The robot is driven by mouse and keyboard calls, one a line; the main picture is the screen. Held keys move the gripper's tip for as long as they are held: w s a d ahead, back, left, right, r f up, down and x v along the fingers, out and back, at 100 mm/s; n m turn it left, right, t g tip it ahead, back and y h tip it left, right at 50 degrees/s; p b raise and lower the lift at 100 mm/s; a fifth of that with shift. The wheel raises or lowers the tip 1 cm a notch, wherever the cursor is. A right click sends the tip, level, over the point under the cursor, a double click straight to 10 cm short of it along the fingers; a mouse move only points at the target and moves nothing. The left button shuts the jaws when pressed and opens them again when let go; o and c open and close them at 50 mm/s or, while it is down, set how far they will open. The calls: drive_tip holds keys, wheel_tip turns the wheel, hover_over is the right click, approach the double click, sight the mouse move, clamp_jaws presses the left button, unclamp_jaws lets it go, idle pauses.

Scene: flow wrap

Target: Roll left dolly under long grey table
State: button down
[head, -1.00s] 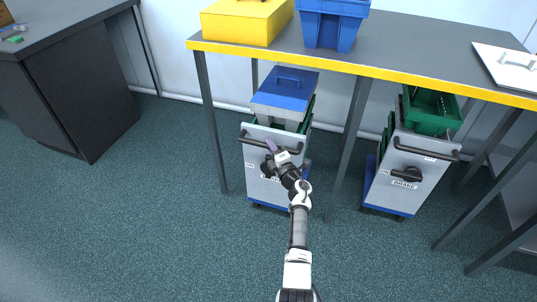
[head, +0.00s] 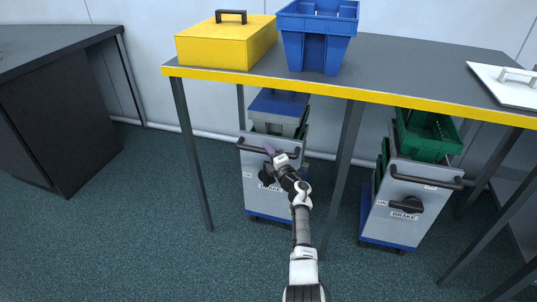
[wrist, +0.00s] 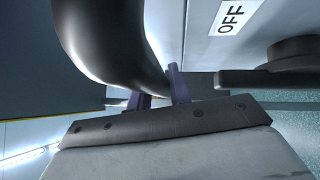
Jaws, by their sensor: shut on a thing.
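The left dolly (head: 259,202), a grey cart with a blue base, stands mostly under the long grey table (head: 400,60), between its legs. Its blue-lidded bin (head: 278,103) is partly hidden by the table's yellow front edge. The dolly's front panel and black handle bar (head: 247,149) face me. My gripper (head: 272,153) is shut on the handle bar, right of its middle. In the wrist view the purple fingers (wrist: 160,90) close around the thick black handle (wrist: 105,45), and an OFF label (wrist: 230,17) shows beyond. The dolly's brake knob is partly hidden by my gripper.
A second dolly (head: 398,192) with a green crate (head: 430,133) and a BRAKE knob stands to the right under the table. Table legs (head: 192,150) (head: 342,170) flank the left dolly. A yellow box (head: 215,45) and blue crate (head: 318,35) sit on top. Floor at left is clear.

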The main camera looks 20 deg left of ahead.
drive_tip(key=shift+w+d+r, duration=0.15)
drive_tip(key=shift+r, duration=0.05)
drive_tip(key=c, duration=1.3)
unclamp_jaws()
drive_tip(key=shift+f, duration=0.15)
drive_tip(key=p+v, duration=0.3)
drive_tip(key=v, duration=1)
drive_tip(key=shift+s+d, duration=0.15)
drive_tip(key=shift+s, duration=0.2)
drive_tip(key=shift+f, duration=0.1)
